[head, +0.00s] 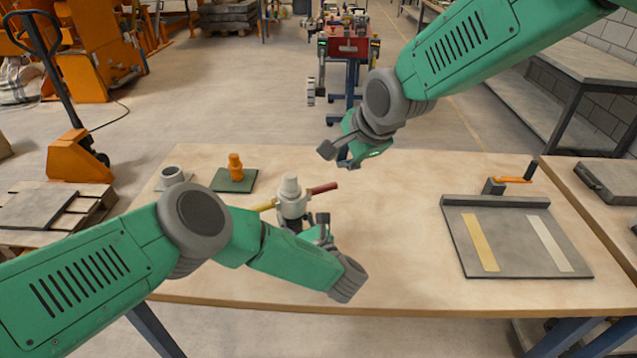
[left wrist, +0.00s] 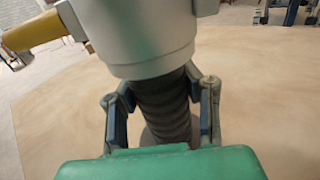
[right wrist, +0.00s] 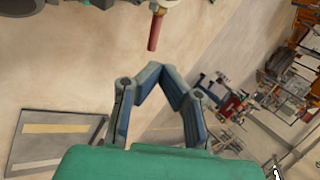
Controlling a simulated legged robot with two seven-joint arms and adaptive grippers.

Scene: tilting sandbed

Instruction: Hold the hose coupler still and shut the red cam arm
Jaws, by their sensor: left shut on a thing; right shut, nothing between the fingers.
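The pale grey hose coupler (head: 292,203) stands upright on the table in the head view. Its red cam arm (head: 323,188) sticks out to the right, and its yellow arm (head: 264,206) sticks out to the left. My left gripper (head: 312,228), partly hidden by its own arm, is shut on the dark ribbed hose (left wrist: 163,108) just below the coupler body (left wrist: 135,42). My right gripper (head: 338,154) is shut and empty, above and behind the red arm, apart from it. In the right wrist view the red arm (right wrist: 154,32) lies beyond the closed fingertips (right wrist: 163,76).
An orange fitting on a green plate (head: 234,180) and a grey ring (head: 172,176) stand at the table's back left. A grey board with two strips (head: 515,237) and an orange-handled part (head: 512,180) lies at the right. The table between coupler and board is clear.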

